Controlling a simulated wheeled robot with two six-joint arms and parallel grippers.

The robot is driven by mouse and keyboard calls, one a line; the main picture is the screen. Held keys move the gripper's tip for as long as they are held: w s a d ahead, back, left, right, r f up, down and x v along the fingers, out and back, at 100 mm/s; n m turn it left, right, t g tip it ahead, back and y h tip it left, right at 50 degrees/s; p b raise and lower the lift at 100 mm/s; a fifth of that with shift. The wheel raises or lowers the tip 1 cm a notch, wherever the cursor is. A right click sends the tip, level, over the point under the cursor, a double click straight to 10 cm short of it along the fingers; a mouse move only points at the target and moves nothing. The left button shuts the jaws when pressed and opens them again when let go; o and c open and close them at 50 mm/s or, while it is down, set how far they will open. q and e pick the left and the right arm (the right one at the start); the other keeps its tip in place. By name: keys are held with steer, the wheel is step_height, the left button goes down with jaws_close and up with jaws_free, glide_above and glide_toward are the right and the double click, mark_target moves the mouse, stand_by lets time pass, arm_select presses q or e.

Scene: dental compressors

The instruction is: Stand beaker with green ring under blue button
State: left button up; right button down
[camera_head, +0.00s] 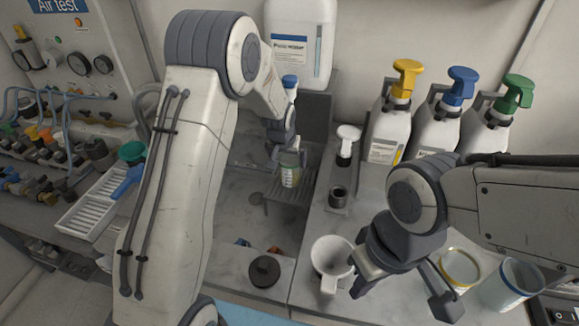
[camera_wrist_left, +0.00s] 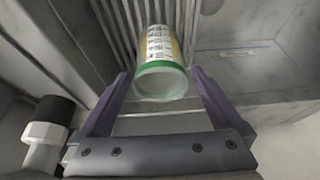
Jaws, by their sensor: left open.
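The beaker with the green ring (camera_head: 290,172) stands on a ribbed drip tray (camera_head: 301,190) at the back middle. In the left wrist view the beaker (camera_wrist_left: 161,62), with its green rim and printed label, is between the tips of my left gripper (camera_wrist_left: 160,84). Those fingers are open, with gaps on both sides of the beaker. In the head view my left gripper (camera_head: 283,150) is right at the beaker and partly covers it. A blue button (camera_head: 290,80) is above it, in front of the water canister. My right gripper (camera_head: 405,287) is open and empty.
A white mug (camera_head: 331,258) is just left of my right gripper. A jar with a yellow rim (camera_head: 460,267) and a beaker with a blue rim (camera_head: 512,280) are to its right. Pump bottles with yellow (camera_head: 391,115), blue (camera_head: 440,115) and green (camera_head: 490,120) tops stand behind.

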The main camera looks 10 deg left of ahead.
arm_select(q)
steer(key=v, duration=0.7)
steer(key=s+d+r+m+g, duration=0.1)
steer(key=s+d, duration=0.3)
steer(key=s, duration=0.4)
steer(key=s+d+r+m+g, duration=0.1)
steer(key=s+d+r+m, duration=0.1)
steer(key=s, duration=0.7)
steer(key=s+d+r+m+g+h, duration=0.1)
steer(key=s+d+r+m, duration=0.1)
steer(key=s+d, duration=0.5)
steer(key=shift+s+r, duration=0.55)
steer(key=shift+s, duration=0.3)
steer(key=s+a+m+g, duration=0.1)
steer(key=s+m, duration=0.1)
steer(key=s, duration=0.8)
steer(key=shift+f+g, duration=0.15)
steer(key=shift+g, duration=0.15)
arm_select(e)
steer(key=shift+f, duration=0.1)
